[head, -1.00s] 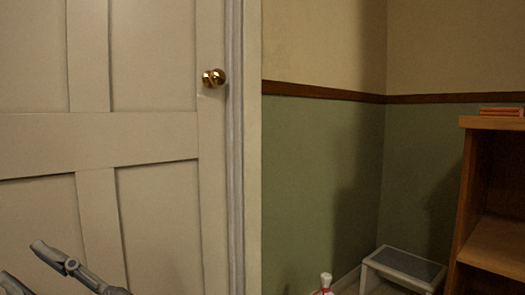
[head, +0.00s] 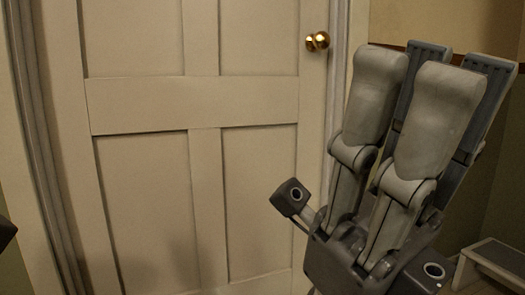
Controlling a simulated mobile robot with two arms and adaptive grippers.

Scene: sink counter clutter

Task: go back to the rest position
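My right gripper (head: 450,80) is large at the right of the head view. Its pale grey and dark grey finger parts point up, over a dark body with round fittings. The parts overlap from this side, so how far apart the fingertips stand is unclear. I see no object in it, though its inner side is hidden. A small dark shape at the left edge is too cut off to name. My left gripper does not show clearly.
A closed cream panelled door (head: 205,105) with a brass knob (head: 317,41) fills the left and middle. A step stool (head: 490,265) stands at the lower right, partly behind my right gripper. A green and cream wall is behind it.

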